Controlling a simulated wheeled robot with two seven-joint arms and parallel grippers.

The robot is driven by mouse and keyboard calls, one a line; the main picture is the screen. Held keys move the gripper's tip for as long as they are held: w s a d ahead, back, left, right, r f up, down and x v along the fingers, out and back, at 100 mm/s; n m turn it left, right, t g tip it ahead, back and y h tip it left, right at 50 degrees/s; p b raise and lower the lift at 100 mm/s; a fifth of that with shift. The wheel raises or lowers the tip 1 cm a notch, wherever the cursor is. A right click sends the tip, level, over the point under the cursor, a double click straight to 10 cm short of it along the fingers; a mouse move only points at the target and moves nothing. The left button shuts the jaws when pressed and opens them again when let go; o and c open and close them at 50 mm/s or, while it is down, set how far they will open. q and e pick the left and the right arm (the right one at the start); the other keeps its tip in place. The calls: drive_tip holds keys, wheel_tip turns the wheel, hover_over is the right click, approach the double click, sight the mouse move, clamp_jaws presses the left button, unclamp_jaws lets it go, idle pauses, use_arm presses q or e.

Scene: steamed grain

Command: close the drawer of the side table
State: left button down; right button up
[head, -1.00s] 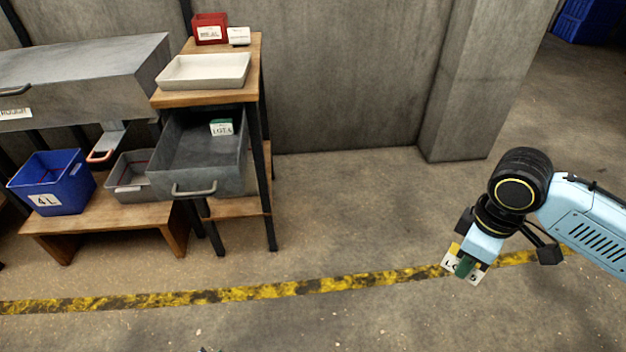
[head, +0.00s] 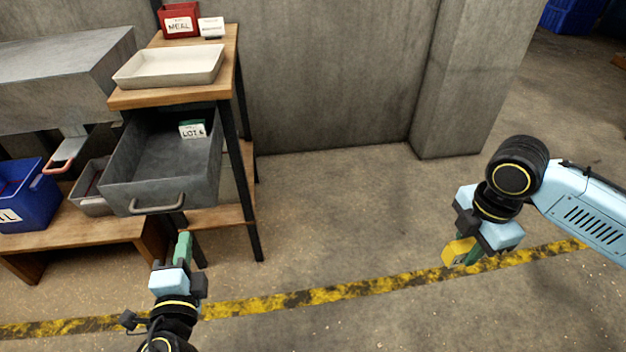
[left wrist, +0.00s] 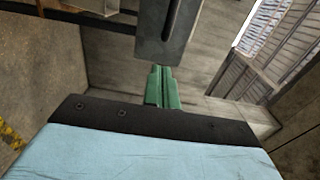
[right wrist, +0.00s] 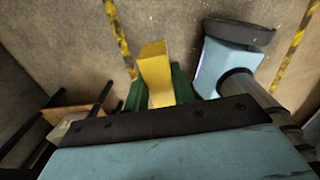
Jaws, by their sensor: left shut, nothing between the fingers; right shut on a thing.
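The side table (head: 231,35) has a wooden top and a dark frame. Its grey metal drawer (head: 118,180) is pulled out, with a bar handle (head: 157,209) on its front. A card reading LOT 6 (head: 193,131) stands inside it. My left gripper (head: 184,246) is shut and empty, just below and in front of the drawer front; its green fingers (left wrist: 162,88) show under the drawer front (left wrist: 150,40) in the left wrist view. My right gripper (head: 468,255) is shut on a yellow block (head: 457,250), far right of the table. The block also shows in the right wrist view (right wrist: 155,72).
A white tray (head: 125,80), a red MEAL box (head: 180,10) and a small white card (head: 211,27) are on the table top. A blue bin (head: 35,212) and a grey bin (head: 92,204) stand on a low bench (head: 100,232) at left. Floor right of the table is clear.

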sight(192, 195)
use_arm(q)
drive_tip(key=p+x, duration=0.1)
drive_tip(key=x, duration=0.9)
drive_tip(key=shift+w+a, duration=0.1)
drive_tip(key=shift+a, duration=0.05)
drive_tip(key=shift+w, duration=0.1)
